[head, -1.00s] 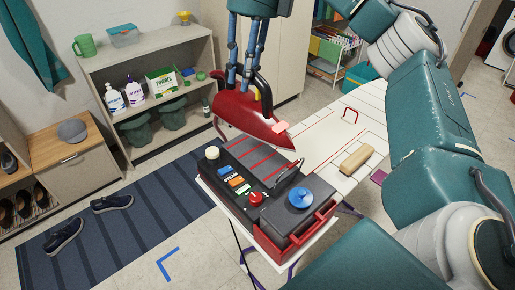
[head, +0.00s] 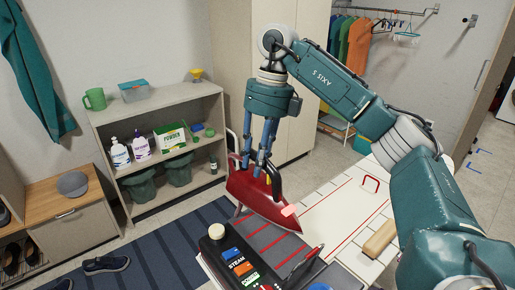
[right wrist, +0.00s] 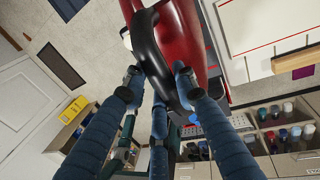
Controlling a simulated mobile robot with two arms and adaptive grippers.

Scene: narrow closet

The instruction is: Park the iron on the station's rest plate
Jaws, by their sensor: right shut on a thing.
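The red iron (head: 252,194) with its black handle hangs in my right gripper (head: 266,160), which is shut on the handle. Its nose points to the lower right, with a pink patch near the nose. The dark station (head: 218,255) stands below, with coloured buttons and a cream knob. Its grey rest plate with red stripes (head: 270,238) lies just below the iron in the head view; whether they touch I cannot tell. In the right wrist view, the fingers close around the black handle (right wrist: 150,48) against the red body (right wrist: 188,30). My left gripper is not in view.
The white ironing board (head: 345,215) extends behind the station, with a wooden block (head: 380,238) and a red wire loop (head: 371,184) on it. A shelf (head: 160,105) with bottles and a powder box stands at the left. A striped rug (head: 140,255) covers the floor.

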